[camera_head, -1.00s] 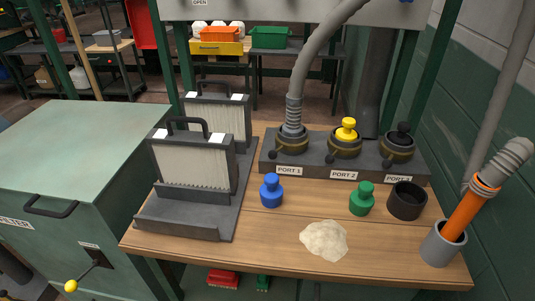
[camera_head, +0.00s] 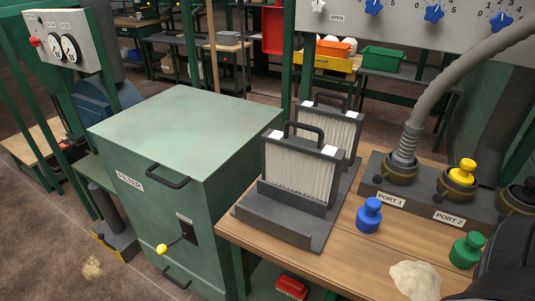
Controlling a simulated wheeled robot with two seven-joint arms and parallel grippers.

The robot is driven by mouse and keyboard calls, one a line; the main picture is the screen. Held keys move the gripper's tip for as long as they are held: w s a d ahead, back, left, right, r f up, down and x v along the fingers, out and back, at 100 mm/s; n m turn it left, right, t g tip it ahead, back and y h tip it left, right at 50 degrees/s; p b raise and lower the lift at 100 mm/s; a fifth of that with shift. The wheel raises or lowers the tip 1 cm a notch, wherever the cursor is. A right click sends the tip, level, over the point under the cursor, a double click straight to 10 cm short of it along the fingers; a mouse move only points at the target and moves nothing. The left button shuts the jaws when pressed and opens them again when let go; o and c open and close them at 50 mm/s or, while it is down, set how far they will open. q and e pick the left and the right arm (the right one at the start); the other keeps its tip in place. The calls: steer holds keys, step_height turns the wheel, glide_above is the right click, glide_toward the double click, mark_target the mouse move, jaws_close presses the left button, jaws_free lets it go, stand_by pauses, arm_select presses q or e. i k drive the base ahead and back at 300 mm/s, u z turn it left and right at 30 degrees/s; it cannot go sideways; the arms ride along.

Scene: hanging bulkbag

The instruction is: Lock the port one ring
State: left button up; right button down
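The port one ring (camera_head: 400,173) is a dark brass-coloured collar around the base of the grey ribbed hose (camera_head: 406,143), on the dark port block, above the "PORT 1" label (camera_head: 390,201). A small black knob (camera_head: 378,180) sticks out at the ring's left side. The hose end stands upright in the port. Neither gripper's fingers show. A large dark shape enters at the lower right corner, perhaps part of my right arm; I cannot tell.
A yellow plug (camera_head: 462,171) sits in port two. A blue plug (camera_head: 369,214), a green plug (camera_head: 467,250) and a pale powder heap (camera_head: 415,280) are on the wooden table. Pleated filters (camera_head: 300,170) stand left of the ports, beside the green filter cabinet (camera_head: 190,135).

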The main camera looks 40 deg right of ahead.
mark_target(377, 179)
steer(key=u, duration=1.25)
steer(key=k, duration=0.45)
steer(key=z, duration=1.65)
